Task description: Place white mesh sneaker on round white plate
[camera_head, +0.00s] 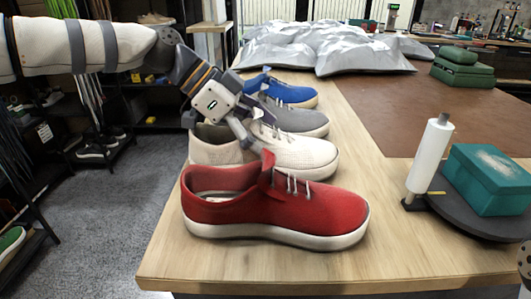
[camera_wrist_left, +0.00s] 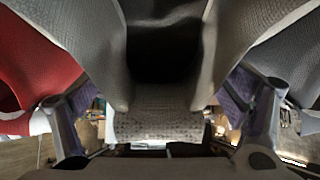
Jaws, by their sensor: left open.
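The white mesh sneaker (camera_head: 300,155) stands on the wooden table between a red sneaker and a grey one, toe to the right. My left gripper (camera_head: 222,126) is over its heel end, with its fingers apart. In the left wrist view the sneaker's heel and dark opening (camera_wrist_left: 165,55) lie between the two fingers (camera_wrist_left: 160,100), which are spread at either side. Whether the fingers touch it is unclear. I cannot make out a round white plate. A dark round base (camera_head: 462,217) lies at the right. My right gripper is not in view.
The red sneaker (camera_head: 320,212) is close in front; grey (camera_head: 300,120) and blue (camera_head: 290,94) sneakers are behind. A white roll on a stand (camera_head: 430,155) and a green box (camera_head: 490,180) are at the right. The table's front right (camera_head: 400,260) is clear.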

